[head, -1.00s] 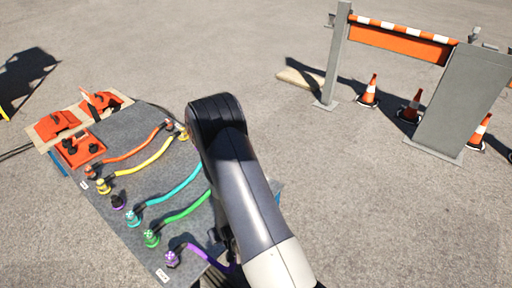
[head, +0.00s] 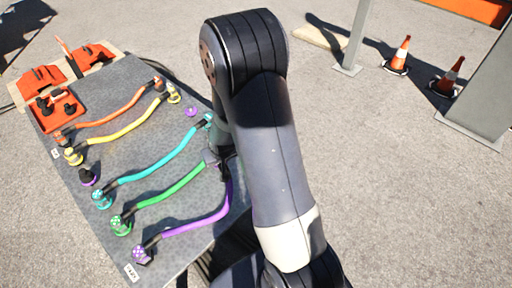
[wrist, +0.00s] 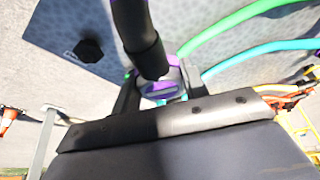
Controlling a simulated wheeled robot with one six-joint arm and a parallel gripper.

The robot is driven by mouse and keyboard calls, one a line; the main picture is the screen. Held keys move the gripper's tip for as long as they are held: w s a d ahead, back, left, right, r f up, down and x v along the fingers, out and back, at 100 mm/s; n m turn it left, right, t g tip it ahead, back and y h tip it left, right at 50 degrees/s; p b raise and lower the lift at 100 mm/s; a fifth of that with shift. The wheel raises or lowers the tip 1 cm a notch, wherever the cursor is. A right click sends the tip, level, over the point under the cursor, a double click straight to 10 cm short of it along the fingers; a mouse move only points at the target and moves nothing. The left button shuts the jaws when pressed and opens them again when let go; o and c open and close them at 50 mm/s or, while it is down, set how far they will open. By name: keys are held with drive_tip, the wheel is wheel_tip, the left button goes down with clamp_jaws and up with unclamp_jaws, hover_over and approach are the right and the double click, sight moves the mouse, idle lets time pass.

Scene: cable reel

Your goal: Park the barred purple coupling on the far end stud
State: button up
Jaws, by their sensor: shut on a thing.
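My gripper (wrist: 158,98) is shut on the barred purple coupling (wrist: 172,76), whose purple and pale body shows between the fingers in the wrist view. A dark sleeve and cable rise from it. In the head view my gripper (head: 222,168) is over the right side of the grey board, largely hidden by my arm. The purple cable (head: 196,228) runs from there to a spotted purple coupling (head: 141,255) at the board's near left corner. A purple stud (head: 190,112) shows bare near the board's right edge.
Green (head: 172,192), cyan (head: 160,167), yellow (head: 120,133) and orange (head: 112,116) cables cross the grey board (head: 85,235). Orange trays (head: 55,108) sit at its far end. A dark hexagonal knob (wrist: 88,49) shows in the wrist view. Traffic cones (head: 398,55) stand well off to the right.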

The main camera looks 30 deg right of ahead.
drive_tip(key=w+f+b, duration=0.1)
drive_tip(key=b, duration=0.2)
drive_tip(key=shift+d+f, duration=0.1)
drive_tip(key=b, duration=0.2)
drive_tip(key=d+b, duration=0.1)
drive_tip(key=shift+w+m+b, duration=0.2)
drive_tip(key=shift+m+b, duration=0.1)
drive_tip(key=shift+b, duration=0.05)
drive_tip(key=w+d+r+m+g+h+b, duration=0.1)
drive_tip(key=w+d+m+h+b, duration=0.2)
drive_tip(key=d+m, duration=0.75)
drive_tip(key=d+f+n+b, duration=0.1)
drive_tip(key=f+b, duration=0.1)
drive_tip(key=f, duration=0.1)
drive_tip(key=d+f+n+b, duration=0.1)
drive_tip(key=f+b, duration=0.1)
drive_tip(key=d+f+n+b, duration=0.1)
drive_tip(key=f+b, duration=0.1)
drive_tip(key=f, duration=0.1)
drive_tip(key=shift+s+d+f, duration=0.25)
drive_tip(key=shift+f, duration=0.1)
drive_tip(key=shift+f+b, duration=0.4)
drive_tip(key=shift+b, duration=0.4)
drive_tip(key=o, duration=1.2)
drive_tip(key=p+v, duration=0.4)
drive_tip(key=v, duration=0.7)
drive_tip(key=shift+f, duration=0.1)
